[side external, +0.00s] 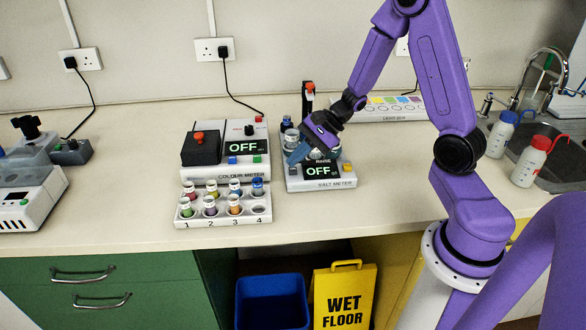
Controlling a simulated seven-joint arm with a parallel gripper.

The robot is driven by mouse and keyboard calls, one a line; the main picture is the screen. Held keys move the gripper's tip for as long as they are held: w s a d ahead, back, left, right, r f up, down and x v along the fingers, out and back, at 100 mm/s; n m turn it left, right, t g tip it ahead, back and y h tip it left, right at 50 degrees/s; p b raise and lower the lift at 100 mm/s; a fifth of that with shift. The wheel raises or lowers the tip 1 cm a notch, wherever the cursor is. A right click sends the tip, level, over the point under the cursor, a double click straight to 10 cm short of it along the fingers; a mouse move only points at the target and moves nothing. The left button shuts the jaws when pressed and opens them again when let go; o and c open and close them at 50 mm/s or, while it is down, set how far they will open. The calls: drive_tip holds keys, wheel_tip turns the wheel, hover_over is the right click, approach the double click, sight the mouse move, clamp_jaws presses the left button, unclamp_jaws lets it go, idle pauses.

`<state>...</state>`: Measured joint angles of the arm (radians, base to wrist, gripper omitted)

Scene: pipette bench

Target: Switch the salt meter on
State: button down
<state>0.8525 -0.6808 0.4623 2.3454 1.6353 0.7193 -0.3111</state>
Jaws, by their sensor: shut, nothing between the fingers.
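The salt meter (316,184) stands on the bench, a white box labelled SALT METER at its front. Its dark display (322,170) reads OFF. A small yellow button (347,167) sits at its right end.
The colour meter (190,174), also showing OFF, stands to the left. A vial rack (218,218) is in front of it. Small bottles (287,123) and a black post with a red top (308,95) stand behind the salt meter. Bare bench (390,190) lies to the right.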

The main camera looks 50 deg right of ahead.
drive_tip(key=shift+f, duration=0.5)
idle(0.6)
drive_tip(key=shift+r, duration=0.95)
drive_tip(key=shift+r, duration=3)
